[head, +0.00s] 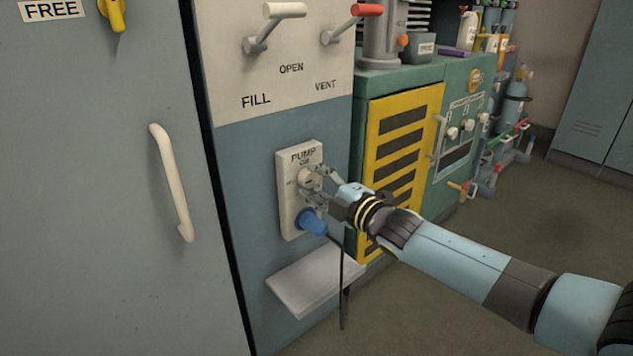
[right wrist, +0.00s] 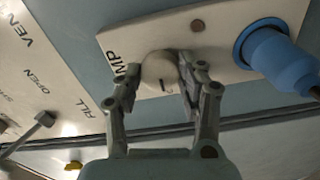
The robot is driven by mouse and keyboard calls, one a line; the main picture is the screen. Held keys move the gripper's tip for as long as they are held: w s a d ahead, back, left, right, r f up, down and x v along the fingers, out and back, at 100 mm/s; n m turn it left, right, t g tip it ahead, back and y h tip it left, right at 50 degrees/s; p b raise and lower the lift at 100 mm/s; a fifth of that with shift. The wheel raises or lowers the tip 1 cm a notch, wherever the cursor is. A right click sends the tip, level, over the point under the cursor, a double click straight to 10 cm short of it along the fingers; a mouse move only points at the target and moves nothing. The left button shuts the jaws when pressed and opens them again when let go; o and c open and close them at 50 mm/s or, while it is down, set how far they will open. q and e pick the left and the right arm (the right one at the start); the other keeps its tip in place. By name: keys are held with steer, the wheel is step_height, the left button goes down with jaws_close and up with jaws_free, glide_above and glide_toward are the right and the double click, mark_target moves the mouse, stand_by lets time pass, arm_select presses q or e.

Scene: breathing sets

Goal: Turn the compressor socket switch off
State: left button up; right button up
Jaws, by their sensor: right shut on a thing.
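The compressor socket is a pale wall plate (head: 290,220) marked PUMP, on the blue-grey panel in the head view. Its round cream switch knob (head: 306,178) sits in the upper part, above a blue plug (head: 312,222) with a dark cable hanging down. My right gripper (head: 318,188) comes from the right and is shut on the knob. In the right wrist view the fingers stand on both sides of the knob (right wrist: 159,70), with the blue plug (right wrist: 270,55) to the right. The knob's exact pointing is too small and partly covered to tell. My left gripper is not in view.
A small grey shelf (head: 315,280) juts out below the socket. FILL and VENT levers (head: 275,25) are above. A grey door with a white handle (head: 172,185) is at left. A green cabinet with a yellow grille (head: 400,150) stands close behind my right gripper.

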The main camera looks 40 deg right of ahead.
steer(key=shift+f, duration=0.15)
steer(key=o, duration=1.2)
steer(key=s, duration=0.8)
steer(key=s+d, duration=0.1)
steer(key=s, duration=0.3)
